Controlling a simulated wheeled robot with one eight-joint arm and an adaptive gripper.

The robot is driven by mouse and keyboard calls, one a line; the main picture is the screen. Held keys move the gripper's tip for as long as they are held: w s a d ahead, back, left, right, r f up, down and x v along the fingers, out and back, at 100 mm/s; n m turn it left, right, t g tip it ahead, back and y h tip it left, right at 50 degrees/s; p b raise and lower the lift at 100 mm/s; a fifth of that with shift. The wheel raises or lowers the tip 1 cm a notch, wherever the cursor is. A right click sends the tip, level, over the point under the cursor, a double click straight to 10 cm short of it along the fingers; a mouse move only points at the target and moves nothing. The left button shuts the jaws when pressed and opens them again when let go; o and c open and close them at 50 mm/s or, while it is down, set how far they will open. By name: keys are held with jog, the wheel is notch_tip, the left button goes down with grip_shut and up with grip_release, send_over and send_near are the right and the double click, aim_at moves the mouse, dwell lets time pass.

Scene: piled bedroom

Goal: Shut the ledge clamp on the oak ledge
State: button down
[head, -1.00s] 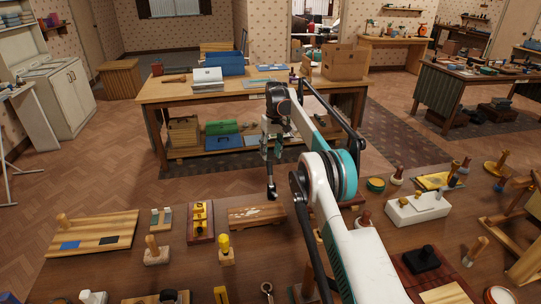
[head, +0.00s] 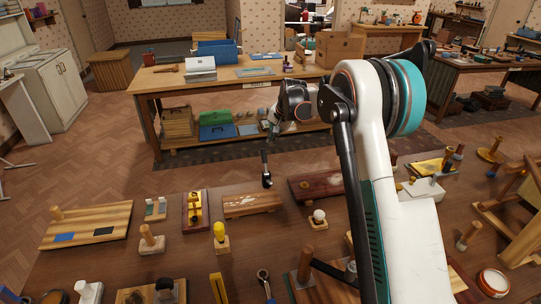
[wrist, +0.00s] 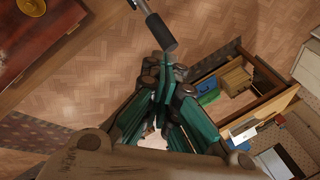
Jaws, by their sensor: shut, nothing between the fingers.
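A dark upright lever (head: 266,168) with a black end stands at the far edge of the near brown table; I take it to be the ledge clamp's lever. In the wrist view the lever (wrist: 157,32) is a grey rod with a thick dark end. A pale wooden plank (head: 240,207) lies just in front of it; I cannot tell whether this is the oak ledge. My gripper (head: 272,137) is shut and empty, just above and beyond the lever's top. In the wrist view its fingertips (wrist: 167,68) are close to the dark end; contact is unclear. The clamp's jaw is not discernible.
A dark red plank with a brass disc (head: 305,183) lies right of the lever. Several small wooden fixtures, including a yellow-knobbed one (head: 220,236), crowd the near table. A second table (head: 145,85) with boxes stands beyond a floor gap. My arm hides the right middle.

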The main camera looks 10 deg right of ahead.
jog(key=s+d+r+m+t, duration=0.1)
jog(key=s+r+m+t, duration=0.15)
jog(key=s+m, duration=0.6)
jog(key=n+b, duration=0.2)
jog(key=b, duration=0.3)
send_near(265, 162)
jog(key=w+f, duration=0.4)
jog(key=w, duration=0.1)
jog(key=shift+d+r+t, duration=0.2)
jog(key=shift+d+t, duration=0.1)
jog(key=shift+t, duration=0.05)
jog(key=shift+w+p, duration=0.1)
jog(key=shift+p, duration=0.2)
